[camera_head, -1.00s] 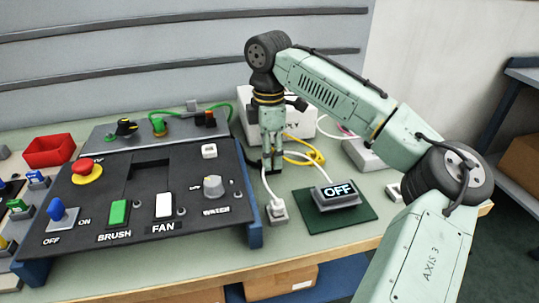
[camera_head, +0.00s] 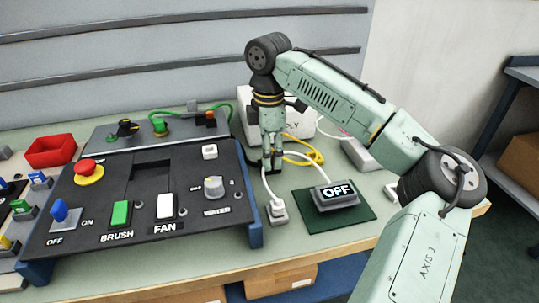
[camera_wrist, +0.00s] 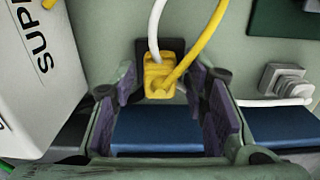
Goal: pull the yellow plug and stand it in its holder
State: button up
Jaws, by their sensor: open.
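The yellow plug (camera_wrist: 160,77) shows in the wrist view, with a yellow cord running up and to the right from it. A dark block (camera_wrist: 174,48) is right behind it; I cannot tell whether the plug is seated in it. My gripper (camera_wrist: 165,100) is open, with one purple-padded finger on each side of the plug, apart from it in this view. In the head view my gripper (camera_head: 271,168) points down at the bench behind the small grey block, and hides the plug. I cannot make out the plug's holder for certain.
A white supply box (camera_head: 303,119) stands just behind my gripper. The grey block (camera_head: 278,211) with a white cord, and an OFF display (camera_head: 337,192) on a green mat (camera_head: 358,211), are near on the right. The black control panel (camera_head: 130,205) is close on the left.

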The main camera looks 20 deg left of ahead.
jog(key=shift+p, duration=0.3)
grip_shut()
dwell(0.6)
jog(key=o, duration=0.6)
grip_release()
notch_tip(320, 180, up, 12)
dwell(0.5)
jog(key=shift+c, duration=0.2)
